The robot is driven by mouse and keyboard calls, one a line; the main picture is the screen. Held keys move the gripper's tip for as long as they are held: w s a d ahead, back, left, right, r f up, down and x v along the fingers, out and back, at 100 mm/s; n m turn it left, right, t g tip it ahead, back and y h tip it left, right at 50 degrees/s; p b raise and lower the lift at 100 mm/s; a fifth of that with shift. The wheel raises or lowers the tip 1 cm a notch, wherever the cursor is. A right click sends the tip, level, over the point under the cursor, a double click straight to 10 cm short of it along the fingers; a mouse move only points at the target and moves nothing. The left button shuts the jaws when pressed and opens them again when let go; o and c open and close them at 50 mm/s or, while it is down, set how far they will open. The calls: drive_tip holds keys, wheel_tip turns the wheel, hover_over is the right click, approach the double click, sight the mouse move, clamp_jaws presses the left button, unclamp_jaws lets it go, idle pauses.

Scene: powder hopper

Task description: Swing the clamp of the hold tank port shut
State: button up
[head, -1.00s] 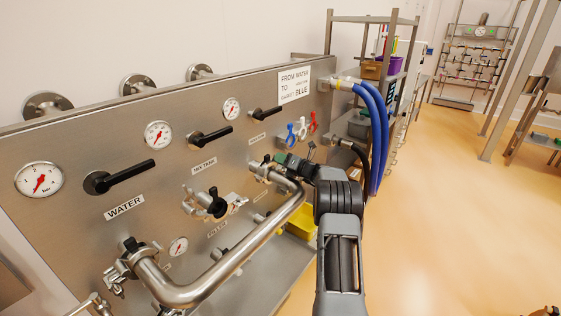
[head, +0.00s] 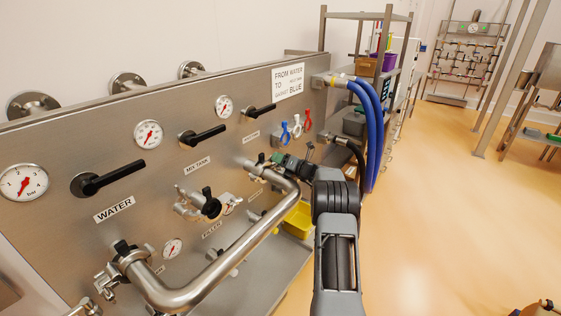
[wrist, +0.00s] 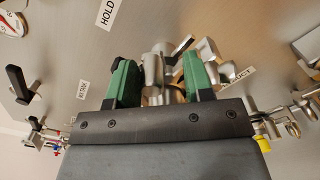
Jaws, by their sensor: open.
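The hold tank port with its clamp (head: 255,168) is on the steel panel, at the upper end of a bent steel pipe (head: 236,242). My gripper (head: 272,160) is beside this port, partly hiding it in the head view. In the wrist view, its two green fingers (wrist: 159,80) are open. Steel clamp parts (wrist: 154,70) show between and beyond the fingertips, with more clamp metal right of the right finger. I cannot tell whether the fingers touch the clamp, or how far the clamp stands open. A HOLD label (wrist: 107,12) is above in the wrist view.
The pipe runs across the panel front to a lower-left port (head: 128,258). The mix tank port (head: 207,205) has a black-knobbed clamp. Blue hoses (head: 372,125) hang right of my gripper. A yellow bin (head: 298,220) is below. The floor at right is open.

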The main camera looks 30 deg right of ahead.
drive_tip(key=v, duration=0.8)
drive_tip(key=shift+s+f, duration=0.35)
drive_tip(key=shift+f, duration=0.05)
idle(0.6)
